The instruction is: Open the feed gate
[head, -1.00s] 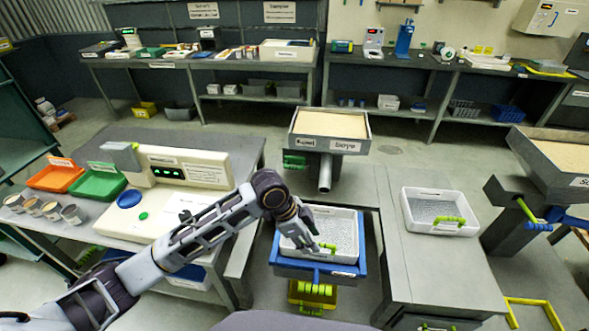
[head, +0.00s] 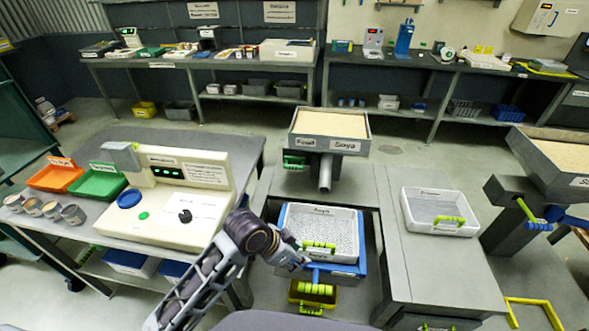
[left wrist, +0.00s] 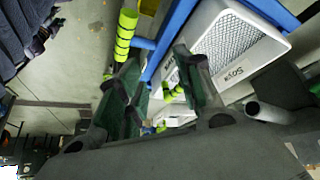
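The feed hopper (head: 330,134) is a grey box of pale meal labelled Feed and Soya, on a stand with a pipe below. A green ribbed handle (head: 295,161) sits under its left side; it may belong to the feed gate, but I cannot make out the gate itself. My left gripper (head: 301,262) is low in front of the hopper, by the front left corner of a white mesh tray (head: 340,224). In the left wrist view its two green-padded fingers (left wrist: 155,62) are apart with nothing clearly held. My right gripper is out of view.
The white tray rests in a blue frame (head: 362,262) with green handles at its front. A yellow bin (head: 312,298) is below. The control panel (head: 180,198) stands on the left table. Another white tray (head: 437,222) is on the right bench, with a second hopper (head: 560,160) beyond.

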